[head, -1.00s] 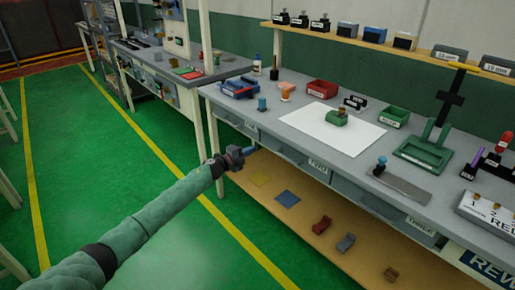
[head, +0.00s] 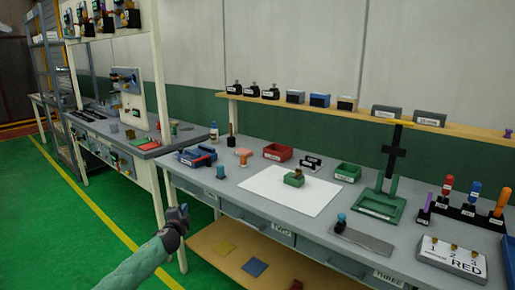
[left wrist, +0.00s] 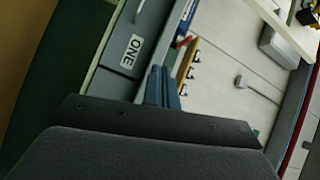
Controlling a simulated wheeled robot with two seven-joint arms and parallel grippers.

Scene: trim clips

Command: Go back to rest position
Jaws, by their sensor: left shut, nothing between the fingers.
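My left gripper (head: 181,213) is at the front left of the grey workbench (head: 210,188), beside its front edge. It is empty. In the left wrist view its blue fingers (left wrist: 162,88) are closed together, with a drawer marked ONE (left wrist: 133,45) beyond them. My left arm comes in from the bottom of the head view. My right gripper is in neither view now.
On the bench are a white sheet (head: 265,198) with a small green block (head: 294,179), a red bin (head: 277,153), a green bin (head: 345,173) and a green stand (head: 375,208). A wooden shelf (head: 340,113) runs above. The green floor (head: 50,220) at left is clear.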

